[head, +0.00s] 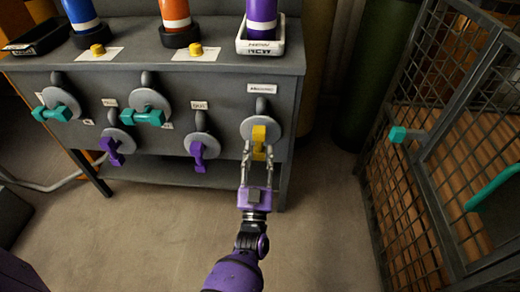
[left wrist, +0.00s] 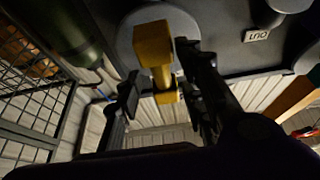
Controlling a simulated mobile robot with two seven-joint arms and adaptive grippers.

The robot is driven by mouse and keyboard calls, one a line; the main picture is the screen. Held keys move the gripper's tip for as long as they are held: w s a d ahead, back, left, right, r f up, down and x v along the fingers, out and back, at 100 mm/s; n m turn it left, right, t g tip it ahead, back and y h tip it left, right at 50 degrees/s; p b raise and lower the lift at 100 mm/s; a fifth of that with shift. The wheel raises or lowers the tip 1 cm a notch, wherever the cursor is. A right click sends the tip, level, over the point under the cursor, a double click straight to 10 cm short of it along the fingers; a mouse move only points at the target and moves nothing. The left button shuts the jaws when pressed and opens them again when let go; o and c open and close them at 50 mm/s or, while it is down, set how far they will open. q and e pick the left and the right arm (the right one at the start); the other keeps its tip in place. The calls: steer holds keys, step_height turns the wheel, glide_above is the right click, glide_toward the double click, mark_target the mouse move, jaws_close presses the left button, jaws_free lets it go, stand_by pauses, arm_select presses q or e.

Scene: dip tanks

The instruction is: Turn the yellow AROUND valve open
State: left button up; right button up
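The yellow valve (head: 259,135) is on the right end of the grey tank stand's front, on a round grey disc, under a small white label that I cannot read. Its handle points up and down in the head view. My left gripper (head: 258,160) is just below and in front of it, with a finger on each side of the handle's lower part. In the left wrist view the yellow handle (left wrist: 153,48) shows between the spread fingers (left wrist: 160,75), with gaps visible on both sides. I cannot tell whether either finger touches it. My right gripper is not in view.
Teal valves (head: 143,115) and purple valves (head: 197,152) sit to the left on the same panel. Coloured cylinders stand on the stand's top (head: 220,65). A mesh gate (head: 425,150) with teal handles is at the right. The floor (head: 320,220) between is clear.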

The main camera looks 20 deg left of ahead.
arm_select(q)
steer(key=v, duration=0.5)
steer(key=shift+s+d+f, duration=0.15)
steer(key=shift+s+d, duration=0.05)
steer(key=shift+s, duration=0.15)
